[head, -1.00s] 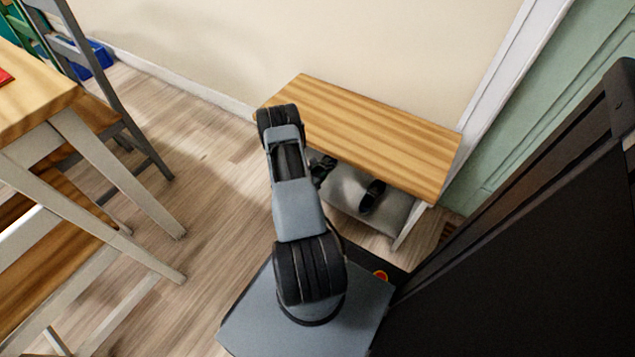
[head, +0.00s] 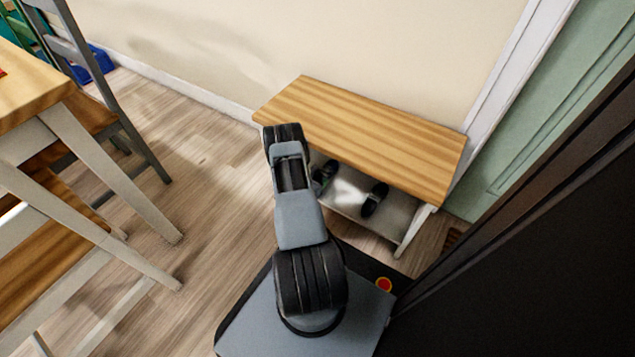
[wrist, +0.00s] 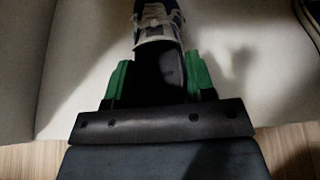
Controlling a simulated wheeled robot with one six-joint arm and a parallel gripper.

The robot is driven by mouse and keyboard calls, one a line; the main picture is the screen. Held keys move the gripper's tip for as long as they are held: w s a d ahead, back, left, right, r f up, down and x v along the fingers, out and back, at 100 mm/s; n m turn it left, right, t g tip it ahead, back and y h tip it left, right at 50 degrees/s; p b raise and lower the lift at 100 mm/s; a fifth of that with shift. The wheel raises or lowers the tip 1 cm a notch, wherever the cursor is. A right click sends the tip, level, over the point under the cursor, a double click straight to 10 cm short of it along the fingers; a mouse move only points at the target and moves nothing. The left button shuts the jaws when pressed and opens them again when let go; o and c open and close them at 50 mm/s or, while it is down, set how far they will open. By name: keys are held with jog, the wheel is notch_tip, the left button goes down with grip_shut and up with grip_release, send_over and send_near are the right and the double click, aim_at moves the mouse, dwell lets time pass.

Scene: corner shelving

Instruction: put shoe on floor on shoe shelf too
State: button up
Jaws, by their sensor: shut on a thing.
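My gripper (wrist: 158,80) has its green fingers on either side of a dark shoe (wrist: 153,28) with pale laces, and is shut on it. The shoe's heel end is toward me and its toe points away, over the pale lower board (wrist: 75,70) of the shoe shelf. I cannot tell if its sole touches the board. In the head view the shoe shelf has a wooden top (head: 370,135). A dark shoe (head: 375,199) stands on the right of its lower board. Another dark shoe (head: 325,172), probably the held one, shows at the left beside my arm, which hides most of my gripper there.
The wooden top sits close above the lower board. A tall dark panel (head: 530,240) stands close on the right. A table (head: 35,95) and chairs (head: 90,70) stand at the left. Wooden floor (head: 215,190) between them and the shelf is clear.

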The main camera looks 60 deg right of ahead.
jog(key=o, duration=1.1)
jog(key=shift+f, duration=0.1)
jog(key=shift+o, duration=0.2)
